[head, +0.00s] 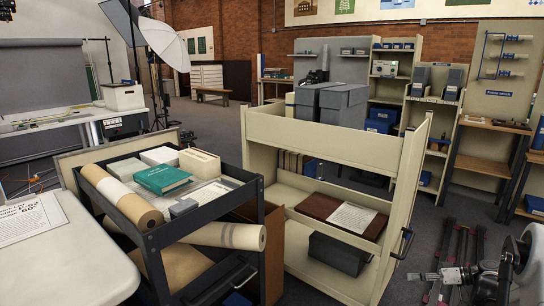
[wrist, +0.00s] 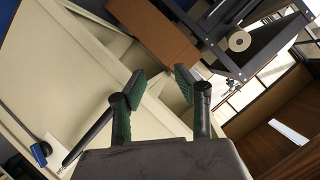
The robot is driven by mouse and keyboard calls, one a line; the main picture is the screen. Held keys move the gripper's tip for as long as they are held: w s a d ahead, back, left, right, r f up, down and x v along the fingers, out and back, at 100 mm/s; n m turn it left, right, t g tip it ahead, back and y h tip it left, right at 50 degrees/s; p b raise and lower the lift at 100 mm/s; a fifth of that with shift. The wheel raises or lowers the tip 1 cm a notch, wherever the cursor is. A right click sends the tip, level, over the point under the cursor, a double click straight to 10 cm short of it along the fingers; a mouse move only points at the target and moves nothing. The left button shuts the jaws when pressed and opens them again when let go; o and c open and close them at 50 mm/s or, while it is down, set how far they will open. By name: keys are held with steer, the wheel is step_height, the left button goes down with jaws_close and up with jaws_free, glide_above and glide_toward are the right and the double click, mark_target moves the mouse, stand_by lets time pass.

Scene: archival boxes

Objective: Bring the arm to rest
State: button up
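My gripper (head: 428,277) shows at the lower right of the head view, at the end of my arm, and points left. It is beside the right end of the cream cart (head: 320,142), above the dark floor. In the wrist view my gripper (wrist: 160,82) has its two green-padded fingers spread apart. Nothing is held between them. The cream cart's wall (wrist: 60,75) fills the left of that view, beyond the fingers; I cannot tell the exact distance to it.
A dark cart (head: 157,243) holds paper rolls, boxes and a teal book (head: 162,179). The cream cart carries grey boxes (head: 343,105), a brown board with a paper (head: 352,217) and a black box (head: 338,253). A white table (head: 75,262) stands front left. Open floor lies behind.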

steer(key=s+a+r+m+h+p, duration=0.1)
steer(key=s+a+r+h+p, duration=0.15)
steer(key=a+r, duration=0.65)
steer(key=s+a+r+m+g+h+p, duration=0.1)
steer(key=a+r+h+p, duration=0.2)
steer(key=r, duration=1)
steer(key=s+a+r+m+h+p, duration=0.1)
steer(key=s+a+r+m+p, duration=0.1)
steer(key=a+r, duration=0.75)
steer(key=s+a+r+h+p, duration=0.3)
steer(key=s+a+r+p, duration=0.25)
steer(key=s+r, duration=0.75)
steer(key=s+a+r+t+h+p, duration=0.1)
steer(key=s+p, duration=0.1)
steer(key=s, duration=0.6)
steer(key=s+a+t+h+p, duration=0.1)
steer(key=s+a+h+p, duration=0.1)
steer(key=s, duration=0.7)
steer(key=shift+s+a+r+m, duration=0.2)
steer(key=shift+r+m, duration=0.2)
